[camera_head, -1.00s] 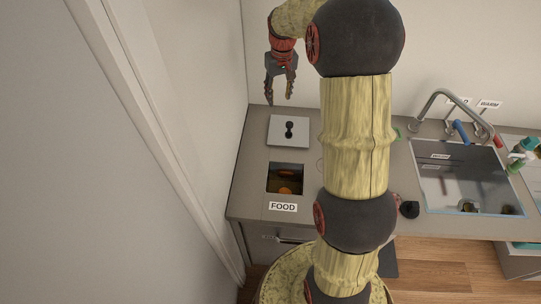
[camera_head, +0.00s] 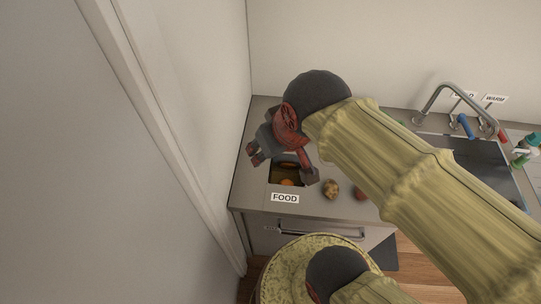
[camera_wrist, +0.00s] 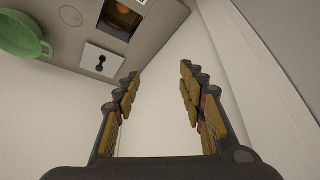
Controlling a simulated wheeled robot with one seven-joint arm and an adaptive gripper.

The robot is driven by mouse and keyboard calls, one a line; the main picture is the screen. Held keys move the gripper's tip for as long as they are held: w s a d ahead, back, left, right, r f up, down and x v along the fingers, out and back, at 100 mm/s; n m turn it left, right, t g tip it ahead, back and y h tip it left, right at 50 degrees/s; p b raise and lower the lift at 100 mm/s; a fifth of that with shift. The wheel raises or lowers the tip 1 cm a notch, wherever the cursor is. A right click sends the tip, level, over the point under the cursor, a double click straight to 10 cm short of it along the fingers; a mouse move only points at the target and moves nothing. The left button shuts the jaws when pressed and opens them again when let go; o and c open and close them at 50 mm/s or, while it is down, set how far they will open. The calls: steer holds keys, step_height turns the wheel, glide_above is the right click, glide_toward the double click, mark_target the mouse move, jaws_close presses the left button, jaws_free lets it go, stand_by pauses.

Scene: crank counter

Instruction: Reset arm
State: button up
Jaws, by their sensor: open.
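My gripper (camera_head: 282,166) is open, with nothing between its fingers. In the head view it shows in front of the left end of the counter, overlapping the food opening, and my arm reaches to it from the lower right. I cannot tell its exact height. In the wrist view the two padded fingers of my gripper (camera_wrist: 161,80) stand wide apart, with bare wall between them. The grey lid with a black knob (camera_wrist: 102,62) lies on the counter beyond the left finger; my gripper hides it in the head view.
The food opening (camera_head: 272,177) holds orange items. Two round items, one yellowish (camera_head: 331,189) and one reddish (camera_head: 361,194), lie right of it. A green bowl-like vessel (camera_wrist: 20,36) is at left. A wall closes the left side. The sink (camera_head: 470,160) is partly behind my arm.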

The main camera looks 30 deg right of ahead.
steer(key=shift+s+a+f, duration=0.15)
steer(key=shift+s+f, duration=0.05)
steer(key=shift+s, duration=0.25)
steer(key=shift+s+a+f, duration=0.15)
steer(key=shift+s+f, duration=0.05)
steer(key=shift+s, duration=0.25)
step_height(320, 180, down, 7)
steer(key=b, duration=0.7)
steer(key=shift+f, duration=0.2)
steer(key=shift+c, duration=1.2)
